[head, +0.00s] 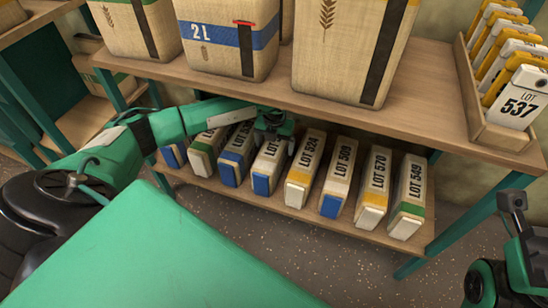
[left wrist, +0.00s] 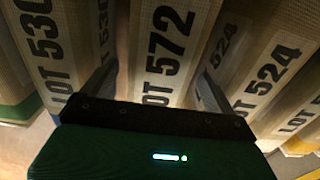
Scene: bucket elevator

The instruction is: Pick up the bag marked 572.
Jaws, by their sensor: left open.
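The bag marked LOT 572 (left wrist: 165,45) stands in the middle of the left wrist view. In the head view it is the pale bag with a blue lower end (head: 267,168), its number partly covered by my gripper. My left gripper (head: 274,128) is at the upper end of this bag, on the lower shelf. In the left wrist view its two open fingers (left wrist: 150,88) lie on either side of the bag. I cannot tell whether they touch it. Part of my right arm shows at the right edge; its gripper's jaws cannot be made out.
Close neighbours are LOT 530 (left wrist: 45,50) on the left and LOT 524 (left wrist: 265,70) on the right. More bags, including LOT 509 (head: 340,176), stand along the lower shelf (head: 300,212).

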